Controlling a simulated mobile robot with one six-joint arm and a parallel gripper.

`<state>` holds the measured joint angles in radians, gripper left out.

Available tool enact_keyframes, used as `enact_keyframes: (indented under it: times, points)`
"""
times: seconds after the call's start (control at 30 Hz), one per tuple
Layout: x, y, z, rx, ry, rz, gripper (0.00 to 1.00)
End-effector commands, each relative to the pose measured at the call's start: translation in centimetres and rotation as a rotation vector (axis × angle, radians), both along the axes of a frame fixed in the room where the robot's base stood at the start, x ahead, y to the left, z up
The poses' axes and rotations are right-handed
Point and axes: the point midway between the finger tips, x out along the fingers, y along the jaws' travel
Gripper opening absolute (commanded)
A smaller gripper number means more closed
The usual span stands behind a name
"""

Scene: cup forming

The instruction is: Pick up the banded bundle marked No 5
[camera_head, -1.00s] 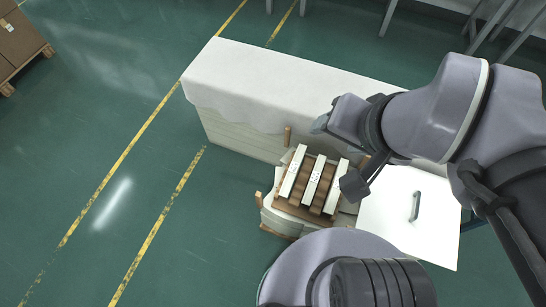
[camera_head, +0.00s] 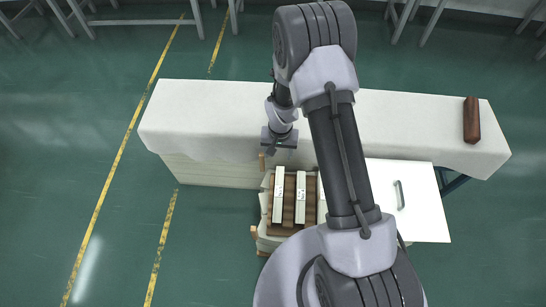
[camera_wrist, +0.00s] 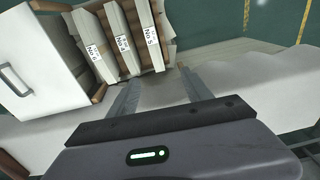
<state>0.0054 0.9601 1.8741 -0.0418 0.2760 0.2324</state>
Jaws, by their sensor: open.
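Three white banded bundles lie side by side in an open box with brown slats. The one whose label appears to read No 5 is on the right in the wrist view (camera_wrist: 143,20); it seems to be the leftmost in the head view (camera_head: 278,192). My gripper (camera_wrist: 158,92) is open and empty, over the near edge of the cloth-covered table, beyond the bundles' labelled ends in the head view (camera_head: 279,146).
The white-covered table (camera_head: 210,110) runs behind the box. A brown block (camera_head: 472,120) lies at its right end. A white panel with a grey handle (camera_head: 420,210) stands right of the box. Short wooden posts rise at the box edges. The floor at left is clear.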

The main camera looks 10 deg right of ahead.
Motion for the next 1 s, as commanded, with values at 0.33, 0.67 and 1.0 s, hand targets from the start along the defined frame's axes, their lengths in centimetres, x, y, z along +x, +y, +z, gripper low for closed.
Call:
enact_keyframes:
  times: [0.33, 0.67, 1.0]
  points:
    - [-3.2, -0.1, -12.5, -0.007, 0.07, 0.02, 0.58]
    - [-3.2, -0.1, -21.0, -0.007, 0.069, 0.02, 0.58]
    - [-3.7, 0.2, -25.8, -0.006, 0.069, 0.02, 0.58]
